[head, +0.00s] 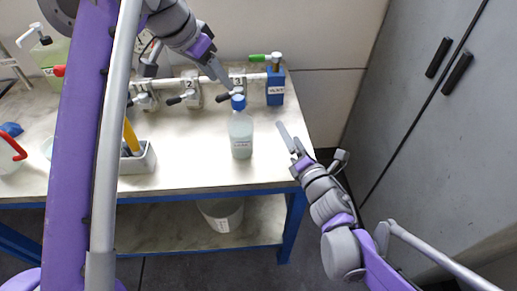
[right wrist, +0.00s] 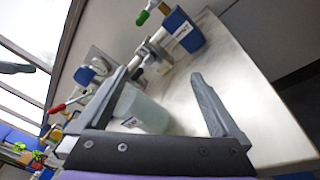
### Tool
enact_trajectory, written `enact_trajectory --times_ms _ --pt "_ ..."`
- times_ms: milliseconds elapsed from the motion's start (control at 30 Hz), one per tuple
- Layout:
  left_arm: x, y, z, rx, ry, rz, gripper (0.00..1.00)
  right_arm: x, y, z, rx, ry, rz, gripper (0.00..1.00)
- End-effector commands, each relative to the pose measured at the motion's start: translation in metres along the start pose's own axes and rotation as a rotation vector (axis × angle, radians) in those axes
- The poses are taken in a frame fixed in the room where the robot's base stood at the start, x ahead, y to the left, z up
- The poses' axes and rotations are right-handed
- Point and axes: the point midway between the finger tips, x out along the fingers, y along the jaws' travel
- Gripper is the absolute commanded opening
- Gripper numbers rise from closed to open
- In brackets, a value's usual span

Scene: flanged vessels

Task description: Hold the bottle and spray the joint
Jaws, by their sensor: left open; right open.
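The bottle (head: 241,134) is translucent pale green with a blue cap and stands upright on the table near its right end. In the right wrist view the bottle (right wrist: 150,112) is tilted in the picture and partly behind the left finger. My right gripper (head: 288,141) is open and empty, just right of the bottle in the head view; it also shows in the right wrist view (right wrist: 160,80). My left gripper (head: 224,82) is open, reaching down from above, just behind or above the cap. Flanged joints on a pipe, such as the one labelled 2 (head: 191,91), line the table's back.
A blue labelled block (head: 275,88) with a green lever (head: 260,57) stands at the back right. A grey bin (head: 137,160) holds tools at the left. A white bucket (head: 221,213) is on the lower shelf. The table front (head: 205,178) is clear. A grey cabinet (head: 425,110) stands right.

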Motion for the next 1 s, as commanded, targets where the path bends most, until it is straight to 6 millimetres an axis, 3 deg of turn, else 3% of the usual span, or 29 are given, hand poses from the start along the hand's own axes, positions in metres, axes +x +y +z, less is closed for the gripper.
enact_trajectory --times_ms 133,333,567,1000 --pt "0.0 0.0 0.0 0.0 0.0 0.0 0.5 0.019 0.014 -0.039 -0.464 0.102 0.197 1.0" --pt "0.0 0.0 0.0 0.0 0.0 0.0 0.5 0.021 0.017 -0.081 -0.827 0.174 0.379 1.0" --pt "0.0 0.0 0.0 0.0 0.0 0.0 0.5 0.03 0.02 -0.096 -0.919 0.19 0.431 1.0" --pt "0.0 0.0 0.0 0.0 0.0 0.0 0.5 0.098 0.041 -0.121 -0.915 0.19 0.429 1.0"
